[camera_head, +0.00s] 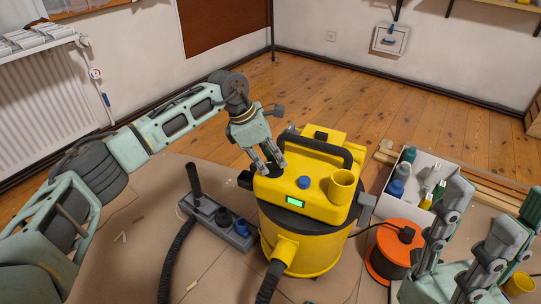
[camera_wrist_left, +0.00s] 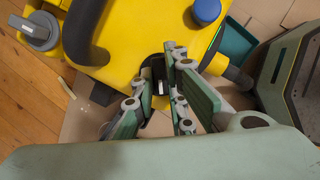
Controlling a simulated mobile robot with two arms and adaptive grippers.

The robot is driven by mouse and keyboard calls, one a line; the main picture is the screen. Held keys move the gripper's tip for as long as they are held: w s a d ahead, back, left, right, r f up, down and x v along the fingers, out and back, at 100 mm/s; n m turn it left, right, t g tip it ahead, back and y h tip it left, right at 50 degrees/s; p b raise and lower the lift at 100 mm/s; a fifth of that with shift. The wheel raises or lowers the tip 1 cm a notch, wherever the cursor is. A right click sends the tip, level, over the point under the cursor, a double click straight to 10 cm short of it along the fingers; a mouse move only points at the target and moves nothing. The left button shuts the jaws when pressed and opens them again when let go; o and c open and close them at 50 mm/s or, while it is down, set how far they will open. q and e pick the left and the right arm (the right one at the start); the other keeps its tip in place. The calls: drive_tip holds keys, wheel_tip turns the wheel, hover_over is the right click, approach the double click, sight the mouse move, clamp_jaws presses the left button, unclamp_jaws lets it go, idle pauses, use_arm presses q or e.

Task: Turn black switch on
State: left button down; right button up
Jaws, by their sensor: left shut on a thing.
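A yellow vacuum-like machine (camera_head: 315,198) stands upright in the middle of the head view, with a black handle, a blue knob and a lit green display. Its yellow top (camera_wrist_left: 125,25) fills the upper wrist view. The black switch (camera_wrist_left: 157,70), with a small light mark, is on the machine's edge in the wrist view. In the head view, my left gripper (camera_head: 270,166) reaches down onto the machine's top, left of the handle. In the wrist view, its fingers (camera_wrist_left: 157,82) are shut on the switch, partly hiding it. My right gripper (camera_head: 482,214) is at lower right, fingers apart and empty.
A black hose runs along the floor. An orange cable reel (camera_head: 385,262) and a white crate (camera_head: 412,190) of bottles stand to the right. Wooden floor behind is clear.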

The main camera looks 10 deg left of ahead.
use_arm(q)
drive_tip(key=shift+m, duration=0.4)
drive_tip(key=c, duration=1.8)
unclamp_jaws()
drive_tip(key=shift+o, duration=0.2)
drive_tip(key=shift+r, duration=0.1)
drive_tip(key=v, duration=1.1)
drive_tip(key=shift+a+r, duration=0.25)
drive_tip(key=shift+r, duration=0.1)
drive_tip(key=shift+w, duration=0.1)
